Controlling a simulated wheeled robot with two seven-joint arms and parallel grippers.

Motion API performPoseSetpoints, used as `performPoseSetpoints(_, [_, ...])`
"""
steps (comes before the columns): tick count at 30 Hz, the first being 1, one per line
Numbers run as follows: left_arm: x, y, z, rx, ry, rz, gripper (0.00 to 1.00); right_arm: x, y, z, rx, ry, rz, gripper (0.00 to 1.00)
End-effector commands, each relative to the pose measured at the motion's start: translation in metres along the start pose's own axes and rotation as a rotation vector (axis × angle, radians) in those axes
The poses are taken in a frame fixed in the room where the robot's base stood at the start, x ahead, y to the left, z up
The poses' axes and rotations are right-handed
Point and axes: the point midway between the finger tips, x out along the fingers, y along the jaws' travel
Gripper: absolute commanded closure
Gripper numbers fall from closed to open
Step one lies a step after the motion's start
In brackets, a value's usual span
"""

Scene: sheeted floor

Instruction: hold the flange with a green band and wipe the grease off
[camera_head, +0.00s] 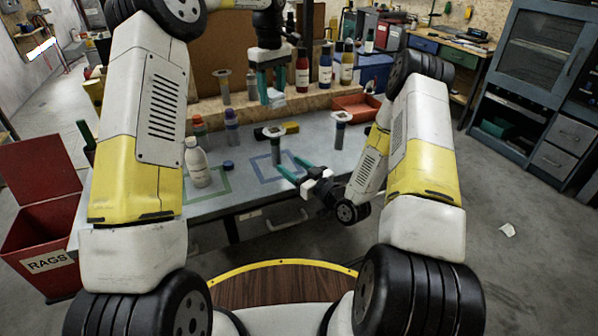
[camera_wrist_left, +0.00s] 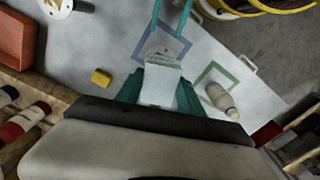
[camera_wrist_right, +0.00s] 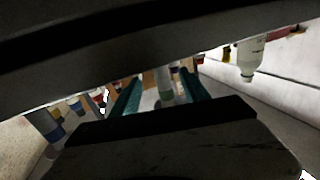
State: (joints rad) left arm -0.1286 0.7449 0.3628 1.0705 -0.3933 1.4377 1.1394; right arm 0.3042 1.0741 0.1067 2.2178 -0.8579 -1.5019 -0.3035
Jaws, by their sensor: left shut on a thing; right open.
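A grey flange (camera_head: 276,152) stands upright in the blue square outline on the table. In the right wrist view a green band shows low on the flange (camera_wrist_right: 166,96), between the fingers. My right gripper (camera_head: 289,167) is open, its fingers level and pointing at the flange's lower part; I cannot tell whether they touch it. My left gripper (camera_head: 271,94) points down above the flange, shut on a white rag (camera_head: 276,101). The rag (camera_wrist_left: 160,86) also shows in the left wrist view, close over the flange's top (camera_wrist_left: 164,51). Any grease is too small to tell.
A white bottle (camera_head: 197,166) stands in the green square outline, with a blue cap (camera_head: 228,164) nearby. Another flange (camera_head: 339,133) stands to the right. A yellow block (camera_head: 291,127) lies behind. A red RAGS bin (camera_head: 45,263) is at left. The table's front right is clear.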

Motion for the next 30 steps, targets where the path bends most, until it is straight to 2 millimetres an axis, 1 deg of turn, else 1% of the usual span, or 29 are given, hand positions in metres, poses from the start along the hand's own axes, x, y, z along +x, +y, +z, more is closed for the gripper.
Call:
performPoseSetpoints(1, [0.0, 0.0, 0.0, 0.0, 0.0, 0.0, 0.88, 0.012, -0.002, -0.001, -0.003, 0.003, -0.004, 0.46])
performPoseSetpoints(6, [0.0, 0.0, 0.0, 0.0, 0.0, 0.0, 0.88, 0.044, -0.001, -0.001, -0.002, 0.002, -0.003, 0.46])
performPoseSetpoints(12, [0.0, 0.0, 0.0, 0.0, 0.0, 0.0, 0.88, 0.071, -0.001, 0.0, -0.001, 0.0, -0.003, 0.46])
performPoseSetpoints(15, [0.0, 0.0, 0.0, 0.0, 0.0, 0.0, 0.88, 0.079, 0.0, 0.0, -0.001, 0.0, 0.0, 0.46])
performPoseSetpoints(18, [0.0, 0.0, 0.0, 0.0, 0.0, 0.0, 0.88, 0.082, 0.0, 0.0, 0.0, -0.001, 0.0, 0.46])
performPoseSetpoints(26, [0.0, 0.0, 0.0, 0.0, 0.0, 0.0, 0.88, 0.083, 0.0, 0.0, 0.0, -0.001, 0.0, 0.46])
performPoseSetpoints(30, [0.0, 0.0, 0.0, 0.0, 0.0, 0.0, 0.88, 0.083, 0.0, 0.0, 0.0, -0.001, 0.0, 0.74])
